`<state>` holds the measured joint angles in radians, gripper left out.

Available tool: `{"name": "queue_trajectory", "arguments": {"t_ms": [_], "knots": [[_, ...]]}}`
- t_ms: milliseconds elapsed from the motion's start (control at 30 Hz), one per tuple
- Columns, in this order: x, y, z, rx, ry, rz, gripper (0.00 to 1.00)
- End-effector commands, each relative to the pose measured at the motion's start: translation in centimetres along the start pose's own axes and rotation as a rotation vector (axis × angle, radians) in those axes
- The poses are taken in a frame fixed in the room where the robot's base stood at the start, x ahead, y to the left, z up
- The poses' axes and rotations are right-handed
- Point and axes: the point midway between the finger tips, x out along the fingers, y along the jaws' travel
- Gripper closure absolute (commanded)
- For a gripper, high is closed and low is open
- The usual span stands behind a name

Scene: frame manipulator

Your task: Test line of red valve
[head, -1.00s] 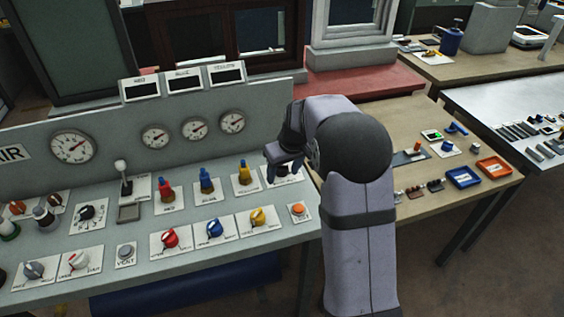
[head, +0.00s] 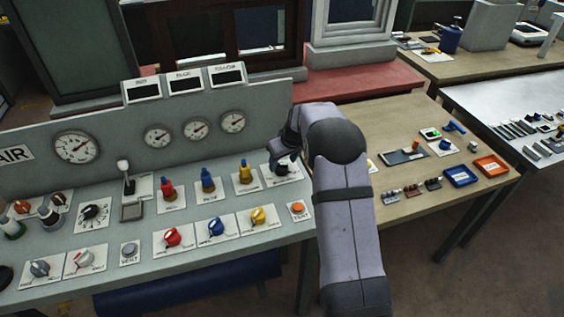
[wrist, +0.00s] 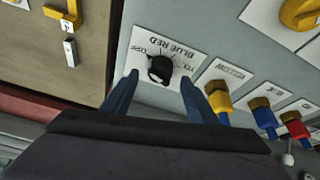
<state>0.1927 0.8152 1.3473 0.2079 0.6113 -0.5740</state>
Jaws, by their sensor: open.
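My gripper (wrist: 158,79) is open in the wrist view. Its blue fingers stand on either side of a black selector knob (wrist: 160,69), on a white plate lettered OFF, YEL, BLUE and RED. I cannot tell whether the fingers touch it. In the head view my gripper (head: 285,160) is over this plate, at the right end of the panel's upper row. The red valve handle (head: 172,237) is in the lower row, below the red fitting (head: 167,188). The orange TEST button (head: 297,208) is at the lower row's right end.
Blue (head: 216,228) and yellow (head: 258,216) handles stand right of the red one. Blue (head: 208,181) and yellow (head: 245,172) fittings stand close to my gripper. Gauges (head: 76,147) and small displays (head: 141,89) line the back. A wooden table (head: 416,114) lies to the right.

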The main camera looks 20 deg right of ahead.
Motion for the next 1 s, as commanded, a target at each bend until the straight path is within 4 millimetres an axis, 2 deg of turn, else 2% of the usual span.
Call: {"name": "queue_trajectory", "arguments": {"t_ms": [300, 667, 833, 1000], "knots": [[2.5, -0.1, 0.0, -0.001, -0.001, 0.0, 0.47], [2.8, 0.0, 0.0, 0.0, 0.0, 0.0, 0.47], [2.8, 0.0, 0.0, 0.0, 0.0, 0.0, 0.87], [2.8, -0.1, 0.0, 0.001, -0.001, 0.001, 0.88]]}}
